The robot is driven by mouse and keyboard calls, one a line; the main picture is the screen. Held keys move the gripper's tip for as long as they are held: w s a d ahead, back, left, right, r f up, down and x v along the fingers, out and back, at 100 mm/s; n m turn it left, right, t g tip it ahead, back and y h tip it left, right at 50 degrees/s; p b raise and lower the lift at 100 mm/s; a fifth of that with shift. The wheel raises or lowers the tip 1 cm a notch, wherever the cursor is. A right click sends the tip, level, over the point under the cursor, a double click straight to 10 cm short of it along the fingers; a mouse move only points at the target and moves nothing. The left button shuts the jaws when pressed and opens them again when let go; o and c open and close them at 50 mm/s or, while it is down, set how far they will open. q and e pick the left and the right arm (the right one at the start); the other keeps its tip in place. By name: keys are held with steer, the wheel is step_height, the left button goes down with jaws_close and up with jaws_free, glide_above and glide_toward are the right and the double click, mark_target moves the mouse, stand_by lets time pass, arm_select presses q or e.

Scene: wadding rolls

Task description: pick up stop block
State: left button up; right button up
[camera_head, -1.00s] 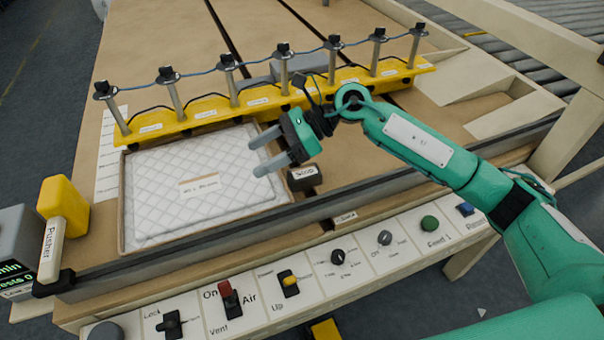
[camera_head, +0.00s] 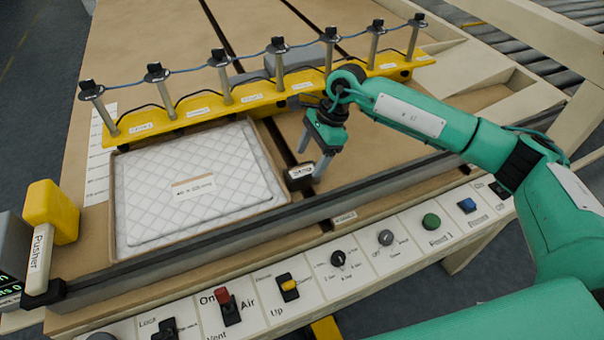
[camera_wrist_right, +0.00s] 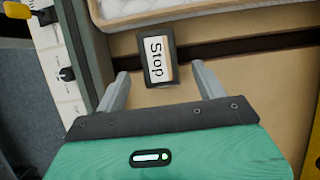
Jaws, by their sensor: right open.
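The stop block (camera_head: 298,176) is a small dark block with a white "Stop" label. It sits on the brown table beside the right edge of the tray with the quilted wadding (camera_head: 196,184). My right gripper (camera_head: 312,164) is open and points down at the block in the head view. In the right wrist view the stop block (camera_wrist_right: 157,56) lies just ahead of and between the two grey fingertips of the gripper (camera_wrist_right: 160,78), with a gap on each side. My left gripper is not in view.
A yellow bar (camera_head: 262,100) with several metal posts and a blue cable runs behind the block. A grey rail (camera_head: 240,226) and a white control panel (camera_head: 376,248) with switches lie in front. A yellow pusher (camera_head: 48,222) stands at the left.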

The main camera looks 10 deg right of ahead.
mark_target(303, 170)
steer(key=shift+a+f, duration=0.2)
steer(key=shift+f, duration=0.15)
steer(key=p+x, duration=0.2)
steer(key=x, duration=0.2)
steer(key=shift+s+a+f, duration=0.1)
steer(key=shift+a+f, duration=0.15)
steer(key=shift+f, duration=0.05)
steer(key=c, duration=1.4)
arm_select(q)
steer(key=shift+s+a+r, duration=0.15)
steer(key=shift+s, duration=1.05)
arm_select(e)
steer(key=shift+r, duration=0.1)
